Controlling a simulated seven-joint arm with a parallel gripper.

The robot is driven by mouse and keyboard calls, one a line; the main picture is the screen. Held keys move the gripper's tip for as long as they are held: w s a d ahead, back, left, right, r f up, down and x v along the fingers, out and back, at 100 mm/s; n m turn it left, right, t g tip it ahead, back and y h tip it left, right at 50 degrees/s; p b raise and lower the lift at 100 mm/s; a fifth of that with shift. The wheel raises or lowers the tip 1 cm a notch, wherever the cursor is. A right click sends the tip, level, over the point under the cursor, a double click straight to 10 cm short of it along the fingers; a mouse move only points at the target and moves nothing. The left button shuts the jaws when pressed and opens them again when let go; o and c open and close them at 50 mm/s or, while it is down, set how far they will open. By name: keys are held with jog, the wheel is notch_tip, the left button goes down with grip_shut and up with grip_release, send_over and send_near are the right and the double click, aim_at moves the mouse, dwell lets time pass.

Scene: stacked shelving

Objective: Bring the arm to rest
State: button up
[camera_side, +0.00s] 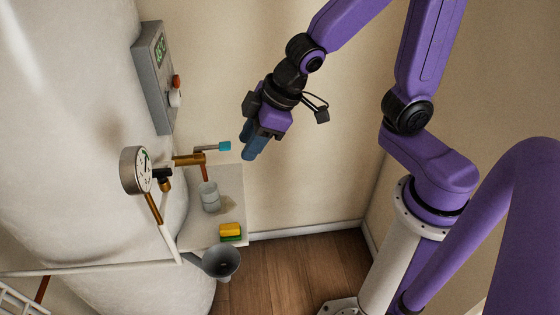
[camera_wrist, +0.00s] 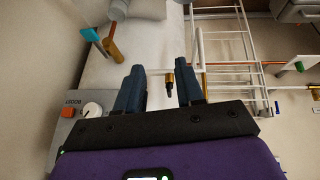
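My gripper (camera_side: 250,146) hangs in free air in the side view, in front of the wall and above the small shelf. Its two blue fingers point down and to the left. In the wrist view the fingers of my gripper (camera_wrist: 160,85) stand clearly apart with nothing between them, so it is open and empty. It appears apart from everything around it.
A white tank (camera_side: 60,130) carries a grey control box (camera_side: 155,75), a gauge (camera_side: 135,170) and a brass valve with a cyan handle (camera_side: 224,146). The pale shelf (camera_side: 232,190) bears stacked cups (camera_side: 209,196) and a yellow-green sponge (camera_side: 230,230). A grey funnel (camera_side: 221,262) is below.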

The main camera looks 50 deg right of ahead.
jog(key=s+d+n+g+h, duration=0.1)
jog(key=s+d+g, duration=0.1)
jog(key=s+d, duration=0.3)
jog(key=s+d+n+g+h, duration=0.1)
jog(key=s+d, duration=0.4)
jog(key=s, duration=0.7)
jog(key=shift+s+n+g+h, duration=0.3)
jog(key=shift+n+g, duration=0.1)
jog(key=shift+g, duration=0.3)
